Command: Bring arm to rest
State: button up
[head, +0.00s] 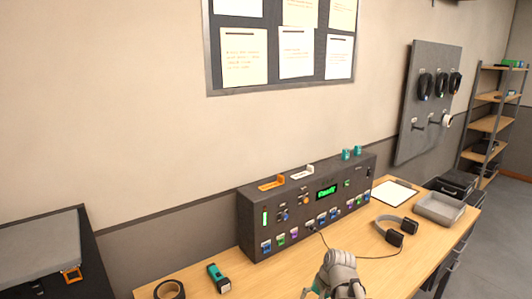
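My gripper (312,292) shows only in part at the bottom edge of the head view, low in front of the table. Most of my arm (341,268) below it is out of the picture, and the fingers are too small and cut off to read. The dark lighting console (248,222) stands on the table against the wall. My arm appears apart from the console.
The wooden table (195,276) holds a flashlight (218,278), a tape roll (169,290), headphones (389,235), a clipboard (395,192) and a grey tray (439,208). A cable runs from the console near my arm. A dark cabinet (90,262) stands at left.

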jog(key=s+d+n+g+h+p, duration=0.1)
jog(key=s+d+n+h, duration=0.1)
jog(key=s, duration=0.5)
jog(key=shift+d+r+n+g+h, duration=0.25)
jog(key=shift+d+n+g+h, duration=0.15)
jog(key=shift+n+h, duration=0.5)
